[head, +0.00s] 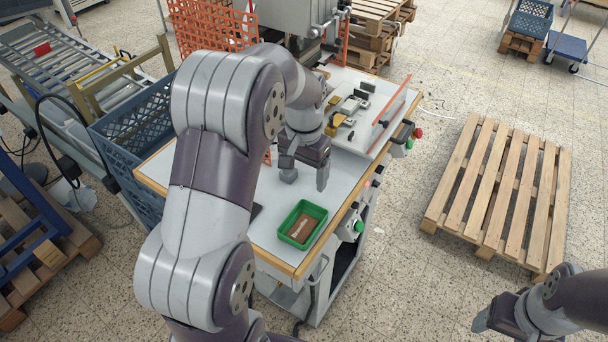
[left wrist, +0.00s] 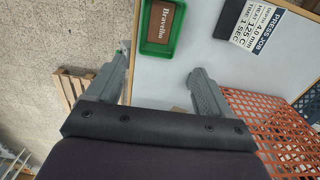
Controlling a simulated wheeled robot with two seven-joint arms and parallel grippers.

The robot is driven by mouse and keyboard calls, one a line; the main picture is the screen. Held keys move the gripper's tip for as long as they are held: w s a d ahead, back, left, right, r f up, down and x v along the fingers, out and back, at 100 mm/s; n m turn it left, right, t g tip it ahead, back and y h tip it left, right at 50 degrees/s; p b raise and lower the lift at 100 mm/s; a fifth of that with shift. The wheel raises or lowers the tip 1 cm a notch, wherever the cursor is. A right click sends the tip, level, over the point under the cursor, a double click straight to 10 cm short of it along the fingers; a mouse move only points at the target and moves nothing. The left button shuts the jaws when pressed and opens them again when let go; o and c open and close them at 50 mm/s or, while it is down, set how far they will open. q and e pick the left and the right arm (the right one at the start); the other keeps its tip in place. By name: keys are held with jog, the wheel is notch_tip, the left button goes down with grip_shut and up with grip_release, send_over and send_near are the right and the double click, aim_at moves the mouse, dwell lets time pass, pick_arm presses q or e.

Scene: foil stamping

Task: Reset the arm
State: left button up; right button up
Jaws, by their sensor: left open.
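My left arm comes in from the left in the head view and reaches over the work table (head: 272,232). Its left gripper (head: 306,178) is open and empty above the table top, pointing down. In the left wrist view the two fingers of the left gripper (left wrist: 160,95) stand wide apart with nothing between them. My right arm shows at the lower right corner of the head view, with its right gripper (head: 482,325) over the floor; its fingers are not clear there.
A green tray (head: 322,231) holding a brown piece marked "Bravelho" (left wrist: 167,22) stands near the table's front. A press job card (left wrist: 258,27) lies on the table. A stamping machine (head: 352,112) stands behind. A blue crate (head: 130,130) is left; a pallet (head: 500,190) is right.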

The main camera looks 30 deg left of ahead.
pick_arm(q)
jog(key=shift+s+r, duration=0.1)
jog(key=shift+r, duration=0.1)
jog(key=s+d+f+t+b, duration=0.1)
jog(key=s+d+f+b, duration=0.5)
jog(key=s, duration=0.7)
notch_tip(320, 180, down, 3)
jog(key=shift+s+d+f, duration=0.2)
jog(key=shift+s+d, duration=0.05)
jog(key=shift+d, duration=0.75)
